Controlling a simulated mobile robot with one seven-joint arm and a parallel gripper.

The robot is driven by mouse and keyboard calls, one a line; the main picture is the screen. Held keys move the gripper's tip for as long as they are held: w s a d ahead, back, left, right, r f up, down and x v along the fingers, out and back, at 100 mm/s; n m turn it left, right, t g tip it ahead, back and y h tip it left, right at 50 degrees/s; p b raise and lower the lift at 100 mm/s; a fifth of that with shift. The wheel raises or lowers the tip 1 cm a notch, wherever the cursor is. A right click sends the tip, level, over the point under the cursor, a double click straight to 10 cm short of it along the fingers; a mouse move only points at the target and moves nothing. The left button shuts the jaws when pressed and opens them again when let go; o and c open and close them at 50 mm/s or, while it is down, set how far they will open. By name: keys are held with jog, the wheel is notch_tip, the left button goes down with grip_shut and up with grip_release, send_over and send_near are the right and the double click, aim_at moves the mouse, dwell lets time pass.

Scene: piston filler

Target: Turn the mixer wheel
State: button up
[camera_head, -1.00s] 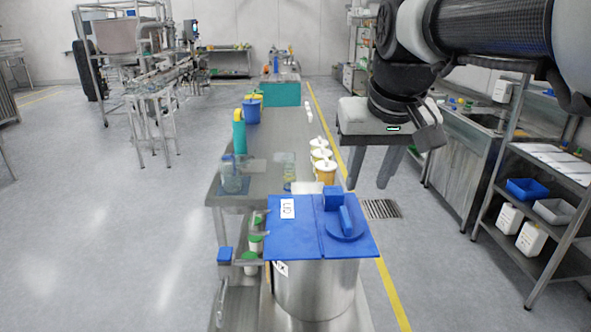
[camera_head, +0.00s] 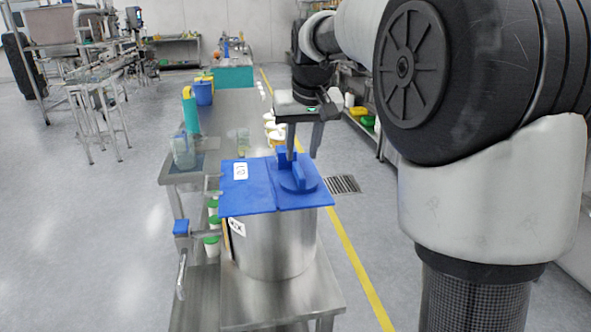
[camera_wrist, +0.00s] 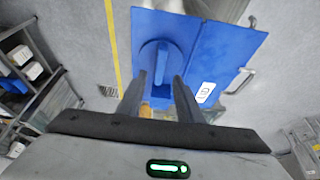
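The mixer wheel is a blue disc with a raised bar grip (camera_head: 298,180) on the right part of the blue lid (camera_head: 247,192). The lid covers a steel pot (camera_head: 272,243). My gripper (camera_head: 302,157) points down, close above and behind the wheel, with its fingers apart. In the wrist view, the wheel (camera_wrist: 161,62) shows its bar between the two open fingertips (camera_wrist: 159,76). I cannot tell whether a finger touches the bar.
The pot stands on a steel table (camera_head: 285,300). Green-capped containers (camera_head: 212,245) and a blue-topped handle (camera_head: 181,228) are at its left. A teal bottle (camera_head: 190,110) and blue bucket (camera_head: 203,92) stand farther back.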

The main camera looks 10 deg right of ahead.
aim_at(299, 170)
jog(key=x, duration=0.6)
jog(key=shift+w+f+b, duration=0.2)
jog(key=shift+f+b, duration=0.15)
jog(key=shift+b, duration=0.05)
grip_shut()
